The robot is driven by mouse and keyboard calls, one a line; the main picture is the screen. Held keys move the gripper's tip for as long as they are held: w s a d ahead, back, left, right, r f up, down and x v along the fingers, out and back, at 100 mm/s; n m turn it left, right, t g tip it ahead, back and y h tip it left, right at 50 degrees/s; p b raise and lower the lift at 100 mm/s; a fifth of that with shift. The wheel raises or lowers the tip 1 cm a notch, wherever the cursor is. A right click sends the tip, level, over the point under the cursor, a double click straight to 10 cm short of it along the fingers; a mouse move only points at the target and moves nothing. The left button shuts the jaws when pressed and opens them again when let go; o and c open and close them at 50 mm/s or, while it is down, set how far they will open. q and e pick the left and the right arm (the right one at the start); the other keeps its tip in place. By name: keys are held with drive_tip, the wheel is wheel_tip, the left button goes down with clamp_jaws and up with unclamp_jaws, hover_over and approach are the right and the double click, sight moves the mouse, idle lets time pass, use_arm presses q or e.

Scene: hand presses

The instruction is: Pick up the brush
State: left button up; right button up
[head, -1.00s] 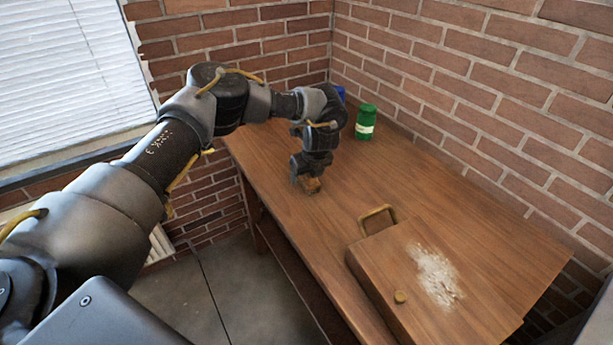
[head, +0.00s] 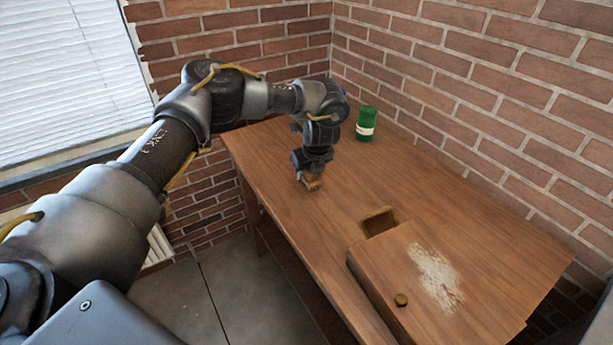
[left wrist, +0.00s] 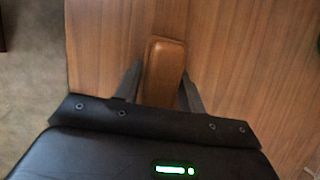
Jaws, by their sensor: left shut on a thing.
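The brush (head: 313,183) is a small wooden block at the left part of the wooden table, under my left gripper (head: 311,176). In the left wrist view the brush (left wrist: 164,68) shows as an orange-brown rounded wooden back. The two dark fingers of my left gripper (left wrist: 160,92) stand at its left and right sides, shut on it. The underside of the brush is hidden, and I cannot tell whether it touches the table. My right gripper is in neither view.
A wooden box-like press (head: 400,262) with a handle (head: 377,221), a knob and a patch of white powder stands at the table's front right. A green can (head: 366,124) with a white band stands at the back. The table (head: 345,185) between them is bare. Brick walls close off the back.

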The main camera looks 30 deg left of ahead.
use_arm(q)
drive_tip(key=s+r, duration=1.1)
drive_tip(key=s, duration=0.3)
drive_tip(key=shift+d, duration=0.35)
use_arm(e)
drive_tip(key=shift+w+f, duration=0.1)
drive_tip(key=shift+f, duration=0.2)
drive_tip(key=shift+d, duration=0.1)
